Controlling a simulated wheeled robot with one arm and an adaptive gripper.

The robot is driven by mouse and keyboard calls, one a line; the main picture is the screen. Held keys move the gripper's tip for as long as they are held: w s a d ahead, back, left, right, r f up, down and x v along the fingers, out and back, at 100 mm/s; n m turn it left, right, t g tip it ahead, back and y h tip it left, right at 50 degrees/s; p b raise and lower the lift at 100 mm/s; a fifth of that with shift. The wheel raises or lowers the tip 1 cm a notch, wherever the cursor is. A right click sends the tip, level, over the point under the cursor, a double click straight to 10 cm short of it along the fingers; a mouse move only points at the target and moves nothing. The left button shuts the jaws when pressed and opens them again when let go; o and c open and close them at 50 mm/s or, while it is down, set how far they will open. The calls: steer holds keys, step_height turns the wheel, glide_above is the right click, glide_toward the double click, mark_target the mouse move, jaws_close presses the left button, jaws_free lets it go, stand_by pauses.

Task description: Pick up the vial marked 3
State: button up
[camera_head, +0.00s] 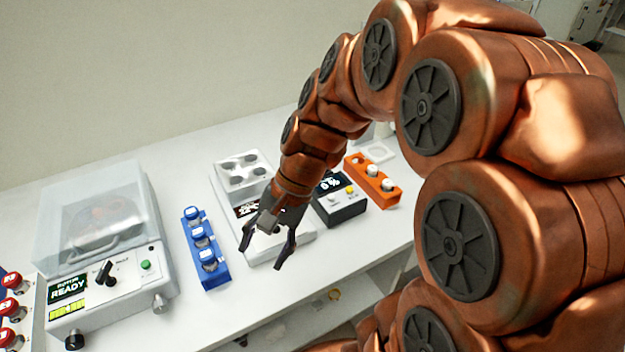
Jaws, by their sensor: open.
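Three blue-capped vials, far (192,214), middle (200,236) and near (208,257), stand in a blue rack (216,281). Several red-capped vials, such as this one (12,281), stand at the left picture edge, partly cut off. An orange rack (388,201) at the right holds white-topped vials (372,169). The marks on the caps are too small to read, so I cannot tell which vial is marked 3. My gripper (263,256) is open and empty, pointing down to the right of the blue rack, in front of a white instrument.
A centrifuge-like machine (100,253) with a clear lid and a READY display stands left of the blue rack. The white instrument (243,170) with a block of wells and a dark box (340,202) with a display stand to the right. The white bench's front edge runs below; a shelf lies underneath.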

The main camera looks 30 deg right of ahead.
steer(key=w+d+f+m+t+y+b, duration=0.1)
steer(key=w+d+m, duration=0.2)
steer(key=w, duration=0.1)
steer(key=w+d+f+m+t+b, duration=0.1)
steer(key=w+d+m+t+b, duration=0.1)
steer(key=w+d+m, duration=0.1)
steer(key=w+d+f+m+t+y+b, duration=0.1)
steer(key=w+d+f+m+t, duration=0.1)
steer(key=w+d+m, duration=0.1)
steer(key=shift+w+d+m+y, duration=0.15)
steer(key=shift+w+d, duration=0.1)
steer(key=shift+w, duration=0.4)
steer(key=shift+w+d+m+y, duration=0.15)
steer(key=shift+w+d, duration=0.1)
steer(key=shift+w, duration=0.4)
steer(key=w+d+f+m+t+b, duration=0.1)
steer(key=w+d+m+t, duration=0.1)
steer(key=d, duration=0.5)
steer(key=w+d+f+m+t+h+b, duration=0.1)
steer(key=d+m+t+b, duration=0.1)
steer(key=d+m, duration=0.3)
steer(key=w+d+f+m+t+h+b, duration=0.1)
steer(key=w+d+m+t, duration=0.1)
steer(key=d, duration=0.6)
steer(key=shift+w+d+m+t, duration=0.3)
steer(key=shift+d+m+t, duration=0.15)
steer(key=shift+m, duration=0.35)
steer(key=shift+x, duration=3.8)
steer(key=shift+s+a, duration=0.1)
jaws_close()
